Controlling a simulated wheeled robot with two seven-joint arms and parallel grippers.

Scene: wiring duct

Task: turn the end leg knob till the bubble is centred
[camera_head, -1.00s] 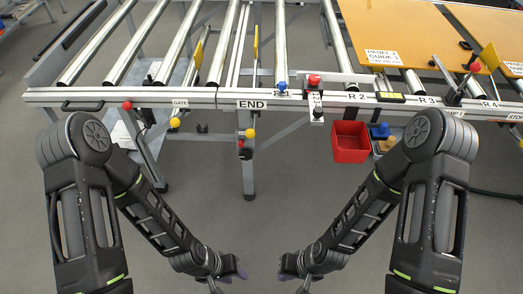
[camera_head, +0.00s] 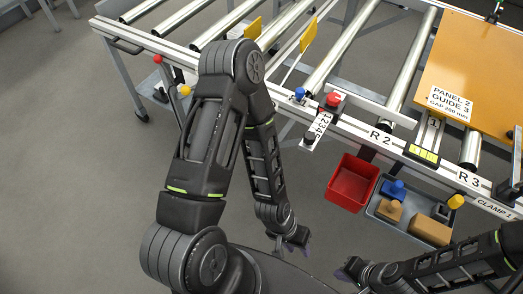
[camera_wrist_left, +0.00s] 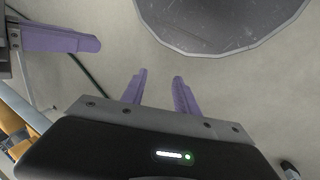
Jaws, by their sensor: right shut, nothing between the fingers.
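The end leg, its knob and the END label are hidden behind my left arm in the head view, so I cannot see the knob. I cannot make out a bubble; a small block with a yellow face (camera_head: 423,153) sits on the rail between R 2 and R 3, too small to read. My left gripper (camera_head: 291,250) hangs low, in front of the rail and over the floor. In the left wrist view its purple fingers (camera_wrist_left: 161,76) are apart with nothing between them. My right gripper (camera_head: 345,273) is low at the bottom, shut and empty; one purple finger (camera_wrist_left: 60,38) shows at upper left in the wrist view.
A red bin (camera_head: 351,183) and a grey tray (camera_head: 382,211) with a blue knobbed piece (camera_head: 396,190) and tan blocks hang in front of the rail. A red knob (camera_head: 333,99) tops a numbered plate (camera_head: 320,127). An orange panel (camera_head: 470,75) lies on rollers. Floor at left is clear.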

